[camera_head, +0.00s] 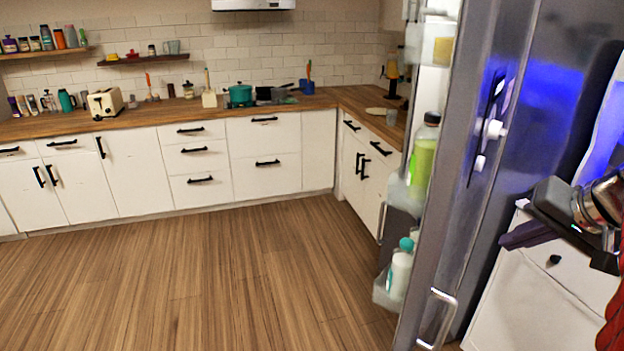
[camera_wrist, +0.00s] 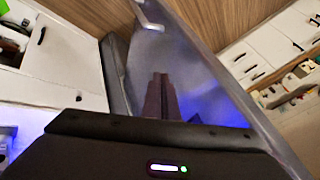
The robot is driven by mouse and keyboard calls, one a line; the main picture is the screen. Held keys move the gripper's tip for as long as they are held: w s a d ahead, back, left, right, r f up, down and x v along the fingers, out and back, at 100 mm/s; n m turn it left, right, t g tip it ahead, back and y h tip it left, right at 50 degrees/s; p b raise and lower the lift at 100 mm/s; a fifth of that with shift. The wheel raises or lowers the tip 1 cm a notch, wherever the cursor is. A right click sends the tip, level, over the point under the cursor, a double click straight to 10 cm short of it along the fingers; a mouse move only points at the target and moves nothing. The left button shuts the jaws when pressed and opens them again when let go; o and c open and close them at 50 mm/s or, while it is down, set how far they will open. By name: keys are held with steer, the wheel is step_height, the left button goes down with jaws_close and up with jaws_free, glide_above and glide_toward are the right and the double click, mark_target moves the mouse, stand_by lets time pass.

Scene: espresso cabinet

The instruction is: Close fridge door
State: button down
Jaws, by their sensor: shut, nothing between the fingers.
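The fridge door (camera_head: 480,150) stands open on the right of the head view, a tall grey panel with its shelved inner side facing left and its smooth outer side facing right. A metal handle (camera_head: 438,318) is low on it. In the wrist view the door (camera_wrist: 185,55) fills the middle, with the handle (camera_wrist: 148,15) at the top. My gripper (camera_head: 502,241) is on the outer side of the door, fingers pointing at it. Its dark fingers (camera_wrist: 160,80) are together and empty in the wrist view. I cannot tell whether they touch the door.
Door shelves hold a green bottle (camera_head: 424,150) and a white bottle with a teal cap (camera_head: 400,268). A white cabinet (camera_head: 535,305) stands below my gripper at right. White cabinets with a wooden counter (camera_head: 150,117) line the back. The wooden floor (camera_head: 200,275) left of the door is clear.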

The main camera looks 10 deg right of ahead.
glide_toward(448, 249)
step_height(448, 249, down, 4)
steer(key=d, duration=0.3)
steer(key=shift+w+a, duration=1.25)
steer(key=shift+w, duration=0.15)
steer(key=shift+a, duration=0.15)
steer(key=shift+w, duration=0.15)
